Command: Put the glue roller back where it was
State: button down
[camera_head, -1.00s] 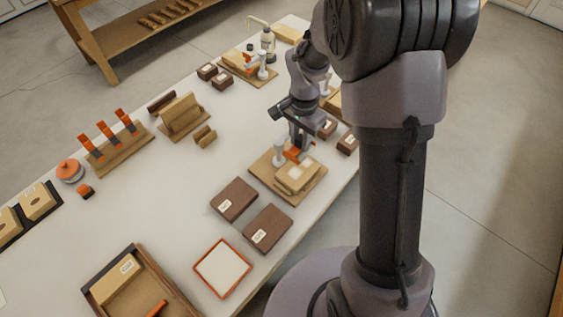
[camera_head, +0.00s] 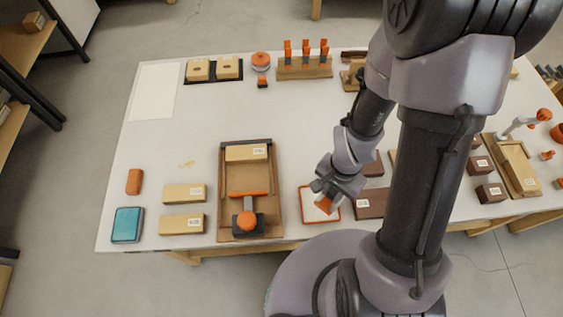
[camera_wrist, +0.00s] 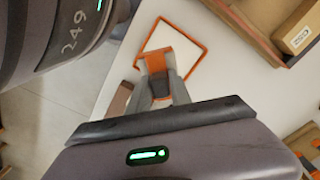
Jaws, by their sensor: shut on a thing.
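My gripper (camera_head: 324,201) is shut on an orange-topped thing, which I take to be the glue roller (camera_head: 325,206). It also shows between the fingers in the wrist view (camera_wrist: 157,60); its lower part is hidden there. My gripper holds it over or at the orange-rimmed white square (camera_head: 307,215), on the table's near side. The square's rim also shows in the wrist view (camera_wrist: 205,49). I cannot tell whether the roller touches the square.
A wooden tray (camera_head: 224,190) with a block and an orange-knobbed tool stands left of the square. A dark brown block (camera_head: 371,204) lies close on the right. Light blocks (camera_head: 184,193) and a teal box (camera_head: 127,225) are at the left. The table middle is clear.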

jog(key=w, duration=0.5)
jog(key=w+a+f+b, duration=0.1)
jog(key=w, duration=0.4)
jog(key=w+a, duration=0.1)
jog(key=w, duration=0.4)
jog(key=shift+w+f+b, duration=0.25)
jog(key=shift+f+b, duration=0.15)
notch_tip(320, 180, down, 3)
jog(key=shift+r+b, duration=0.1)
jog(key=shift+b, duration=0.6)
jog(key=shift+a+f, duration=0.1)
jog(key=shift+f, duration=0.25)
jog(key=shift+r, duration=0.15)
jog(key=c, duration=1.2)
grip_release()
jog(key=shift+f, duration=0.2)
jog(key=shift+o, duration=0.2)
